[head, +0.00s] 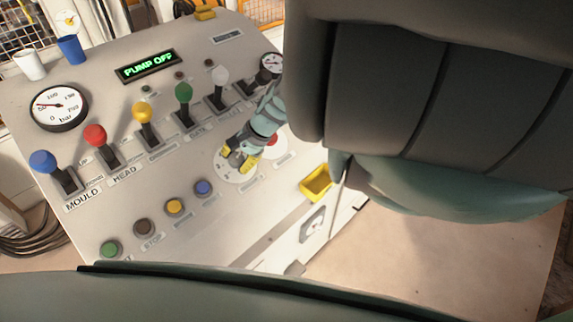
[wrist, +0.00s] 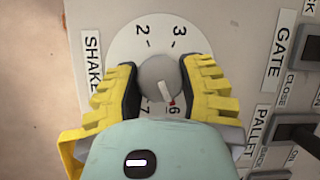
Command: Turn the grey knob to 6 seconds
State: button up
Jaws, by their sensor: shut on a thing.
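The grey knob (wrist: 155,78) sits in the middle of a white round dial (wrist: 135,43) labelled SHAKE. Numbers 2, 3, 6 and 7 show around the dial; the others are hidden by my gripper. The knob's white pointer with a red tip (wrist: 166,93) points down and slightly right, with the tip at or very close to the 6. My gripper (wrist: 160,85) is shut on the knob, one yellow-and-black finger on each side. In the head view my gripper (head: 240,158) is at the dial (head: 226,172), and the knob is mostly covered.
A red button (head: 272,141) is close to the right of my gripper. Levers with coloured balls, such as the green one (head: 184,91), stand behind it. A blue button (head: 203,187) lies in front left. A yellow tray (head: 316,182) is at the panel's right edge. The display (head: 148,66) reads PUMP OFF.

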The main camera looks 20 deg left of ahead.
jog(key=shift+s, duration=0.25)
jog(key=o, duration=0.8)
jog(key=shift+a, duration=0.1)
jog(key=o, duration=0.4)
jog(key=shift+w, duration=0.15)
jog(key=shift+w, duration=0.1)
jog(key=shift+w+d+r, duration=0.15)
jog(key=shift+d+r, duration=0.15)
jog(key=shift+r, duration=0.15)
jog(key=shift+v, duration=5.45)
